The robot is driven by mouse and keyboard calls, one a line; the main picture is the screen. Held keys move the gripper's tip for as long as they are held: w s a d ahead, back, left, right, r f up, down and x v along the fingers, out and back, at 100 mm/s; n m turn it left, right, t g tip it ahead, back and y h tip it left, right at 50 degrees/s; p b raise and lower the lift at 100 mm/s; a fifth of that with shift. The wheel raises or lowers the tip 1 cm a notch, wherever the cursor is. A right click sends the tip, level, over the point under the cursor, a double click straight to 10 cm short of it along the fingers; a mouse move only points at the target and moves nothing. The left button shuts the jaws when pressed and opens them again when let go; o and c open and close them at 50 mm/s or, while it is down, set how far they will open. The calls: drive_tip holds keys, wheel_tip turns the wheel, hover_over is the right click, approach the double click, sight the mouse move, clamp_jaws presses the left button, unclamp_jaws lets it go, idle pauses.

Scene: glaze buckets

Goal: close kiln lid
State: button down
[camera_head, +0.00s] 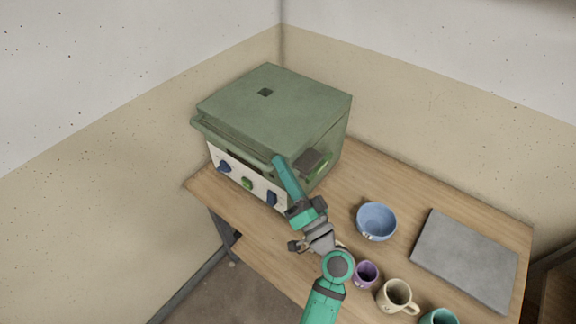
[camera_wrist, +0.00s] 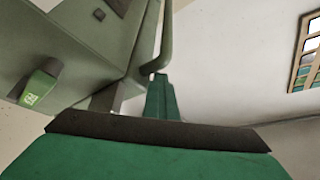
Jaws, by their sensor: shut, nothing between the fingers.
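The kiln is a green box (camera_head: 325,145) with a pale front panel and knobs, at the back left of the table. Its green lid (camera_head: 270,105) lies low over the body, with a dark strip under part of the front edge. I cannot tell if it is fully seated. A bar handle (camera_head: 225,140) runs along the lid's front; it also shows in the wrist view (camera_wrist: 166,35). My gripper (camera_head: 280,162) is shut and empty, its tip at the right part of the lid's front edge. In the wrist view the teal fingers (camera_wrist: 161,98) are close by the handle's end; contact is unclear.
A blue bowl (camera_head: 376,222), a purple cup (camera_head: 366,274), a cream mug (camera_head: 396,297) and a teal cup (camera_head: 440,317) stand right of my arm. A grey slab (camera_head: 466,259) lies at the right. The wooden table (camera_head: 375,172) is clear between kiln and bowl. Walls stand behind.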

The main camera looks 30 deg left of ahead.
drive_tip(key=shift+a+f, duration=0.15)
drive_tip(key=shift+f, duration=0.8)
drive_tip(key=d+f, duration=0.3)
drive_tip(key=d, duration=0.6)
drive_tip(key=shift+s, duration=0.2)
drive_tip(key=shift+d, duration=0.15)
